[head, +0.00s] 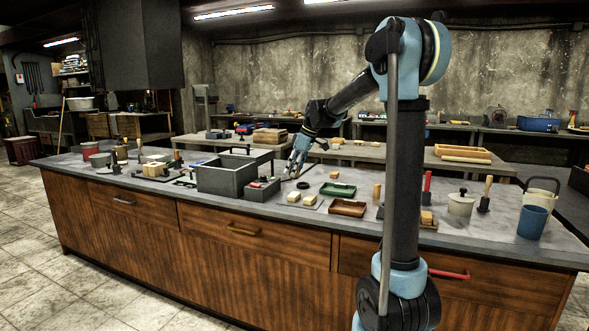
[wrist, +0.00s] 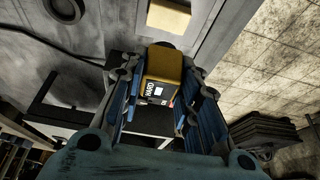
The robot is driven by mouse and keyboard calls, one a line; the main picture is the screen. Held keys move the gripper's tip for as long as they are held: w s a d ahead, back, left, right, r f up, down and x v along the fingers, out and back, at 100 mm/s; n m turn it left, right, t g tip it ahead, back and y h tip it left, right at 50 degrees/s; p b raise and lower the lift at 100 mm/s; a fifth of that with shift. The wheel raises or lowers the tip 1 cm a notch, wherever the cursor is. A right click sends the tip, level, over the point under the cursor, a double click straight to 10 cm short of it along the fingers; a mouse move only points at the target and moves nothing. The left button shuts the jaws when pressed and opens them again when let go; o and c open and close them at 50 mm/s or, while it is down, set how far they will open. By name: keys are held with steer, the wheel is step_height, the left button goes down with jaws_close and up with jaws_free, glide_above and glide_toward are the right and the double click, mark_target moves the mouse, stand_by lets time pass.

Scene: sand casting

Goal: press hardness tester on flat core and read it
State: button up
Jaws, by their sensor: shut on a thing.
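My gripper (wrist: 158,95) is shut on the hardness tester (wrist: 160,82), a yellow and black block with a label and a small pale display, held between the blue-padded fingers. The display's reading is too small to make out. A pale yellow block, which looks like a flat core (wrist: 168,18), lies beyond the tester in the wrist view, apart from it in the picture. In the head view my gripper (head: 293,170) is low over the bench, right of the grey box; the tester is hard to make out there.
A grey open box (head: 222,180) stands left of my gripper on the long bench (head: 110,181). A green tray (head: 338,189) and a brown tray (head: 347,208) lie to the right. A blue cup (head: 532,222) stands at the far right.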

steer(key=shift+f, duration=2.6)
steer(key=shift+s+f, duration=0.1)
steer(key=shift+f, duration=0.35)
steer(key=shift+r, duration=3.5)
